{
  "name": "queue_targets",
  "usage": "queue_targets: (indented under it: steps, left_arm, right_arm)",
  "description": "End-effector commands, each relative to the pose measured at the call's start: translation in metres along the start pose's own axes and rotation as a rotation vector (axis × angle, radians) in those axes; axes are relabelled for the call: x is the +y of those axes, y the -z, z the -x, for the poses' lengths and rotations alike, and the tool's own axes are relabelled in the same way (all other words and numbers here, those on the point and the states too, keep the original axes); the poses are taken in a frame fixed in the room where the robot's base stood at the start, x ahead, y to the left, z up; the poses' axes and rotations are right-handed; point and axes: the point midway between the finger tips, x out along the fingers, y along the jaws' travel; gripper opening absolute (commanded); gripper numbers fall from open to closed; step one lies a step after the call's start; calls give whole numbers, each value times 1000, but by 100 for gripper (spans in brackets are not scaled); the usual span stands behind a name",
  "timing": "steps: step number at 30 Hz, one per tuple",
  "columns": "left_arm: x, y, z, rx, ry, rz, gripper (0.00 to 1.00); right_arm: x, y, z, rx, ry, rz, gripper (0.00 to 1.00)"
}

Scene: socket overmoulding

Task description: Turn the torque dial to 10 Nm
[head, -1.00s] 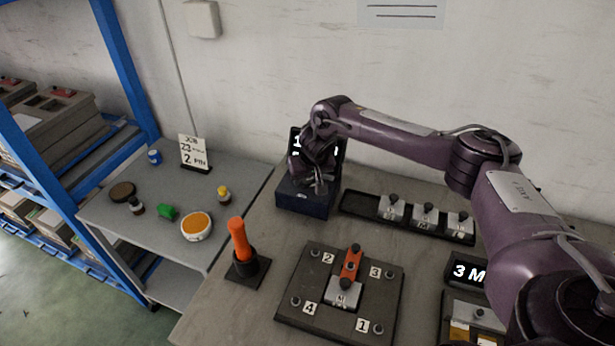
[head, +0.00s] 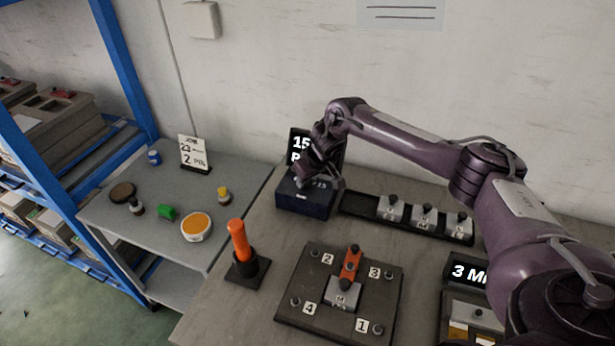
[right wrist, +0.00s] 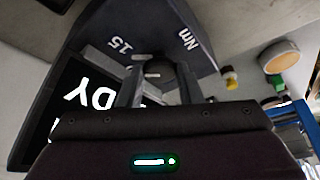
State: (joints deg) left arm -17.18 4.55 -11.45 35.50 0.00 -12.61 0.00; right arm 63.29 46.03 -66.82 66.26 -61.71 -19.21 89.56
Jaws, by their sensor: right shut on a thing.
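The torque unit (head: 305,201) is a dark blue box at the back of the bench. Its screen (head: 300,148) stands behind and starts with "15"; the arm hides the rest. My right gripper (head: 304,183) reaches down onto its top. In the right wrist view, the gripper (right wrist: 160,80) is shut on the dark round dial (right wrist: 162,72), between its two fingers. The marks "15" and "Nm" show on the panel (right wrist: 205,45) around it, and part of "READY" shows on the screen (right wrist: 85,95). A 10 mark is not visible. My left gripper is not in view.
A dark tray (head: 360,207) with metal blocks lies right of the unit. An orange-handled tool (head: 238,240) stands in a black holder in front. A dark fixture plate (head: 290,318) with numbered corners lies nearer. A side table (head: 125,225) holds small pots.

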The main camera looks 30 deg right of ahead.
Motion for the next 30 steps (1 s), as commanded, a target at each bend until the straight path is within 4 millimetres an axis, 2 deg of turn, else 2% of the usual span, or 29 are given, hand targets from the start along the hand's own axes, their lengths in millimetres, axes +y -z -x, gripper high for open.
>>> queue_targets:
  steps: [18,30]
  left_arm:
    - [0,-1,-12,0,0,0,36]
    - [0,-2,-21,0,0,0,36]
  right_arm:
    - [5,2,-2,3,205,492,9]
    - [6,2,-1,0,264,639,9]
